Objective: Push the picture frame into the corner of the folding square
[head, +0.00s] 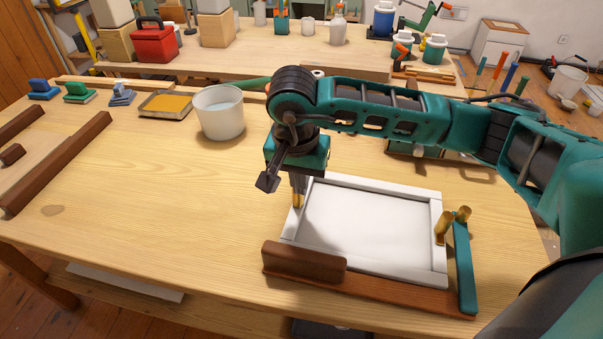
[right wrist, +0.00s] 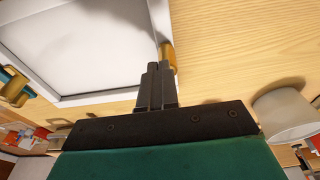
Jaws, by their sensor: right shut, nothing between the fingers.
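The white picture frame (head: 370,188) lies flat on the table, with brass-coloured pieces at its left and right sides. The folding square has a red-brown leg (head: 400,298) along the frame's near side and a teal leg (head: 464,265) on the right. A narrow gap shows between the frame's right side and the teal leg; I cannot tell whether the near side touches. My right gripper (head: 298,188) is shut and empty, pointing down at the frame's left side, by the brass piece. In the right wrist view its fingers (right wrist: 157,72) are together beside that piece. My left gripper is not in view.
A dark brown block (head: 303,262) stands at the frame's near left corner. A white bucket (head: 219,112) and a tray with yellow content (head: 166,105) are farther back. Brown wooden strips (head: 58,160) lie at the left. The table between them and the frame is clear.

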